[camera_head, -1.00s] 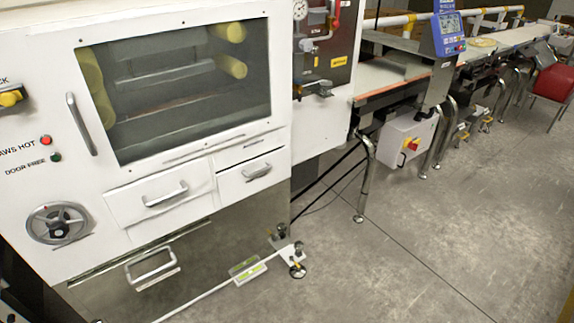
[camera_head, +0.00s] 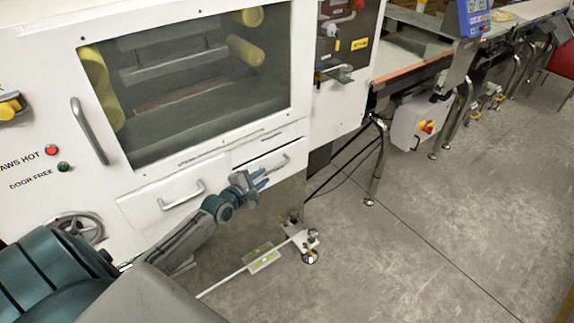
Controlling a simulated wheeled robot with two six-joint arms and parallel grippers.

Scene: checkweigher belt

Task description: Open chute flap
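The machine's lower front is a grey metal panel (camera_head: 225,262), which appears to be the chute flap; it looks shut. My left gripper (camera_head: 260,180) is in front of the right small drawer, above and to the right of that handle. Its blue fingers look apart, with nothing between them. My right gripper is not in view.
Two white drawers with handles, the left one (camera_head: 175,198) and the right one (camera_head: 268,160), sit above the panel. A handwheel (camera_head: 80,226) is at left. A white rod (camera_head: 222,283) and a levelling foot (camera_head: 310,257) are low in front. The floor (camera_head: 430,240) at right is clear.

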